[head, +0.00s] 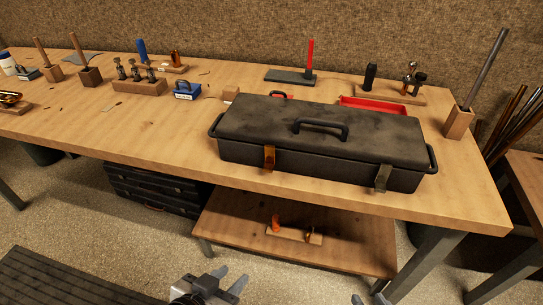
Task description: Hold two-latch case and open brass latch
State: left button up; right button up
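The black two-latch case (320,150) sits on the workbench with its lid down. The brass latch (269,158) is on the left of its front face, and a grey latch (382,178) is on the right. Both latches lie against the front. A carry handle (321,127) is on the lid, with loop handles at both ends. My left gripper (230,278) is below and in front of the bench, apart from the case, its fingers spread and empty. My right gripper (370,299) shows only its separated fingertips at the bottom edge, also away from the case.
The workbench (150,120) is clear left of the case's front. A red tray (380,106) and a red-handled tool (310,58) stand behind the case. A wooden block with a rod (458,122) is at right. A lower shelf (230,225) juts out below.

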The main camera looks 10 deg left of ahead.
aim_at(269, 165)
jog(key=u, duration=0.05)
jog(key=k, duration=0.5)
jog(key=z, duration=1.55)
jog(key=i, duration=1.05)
jog(key=u, duration=2.25)
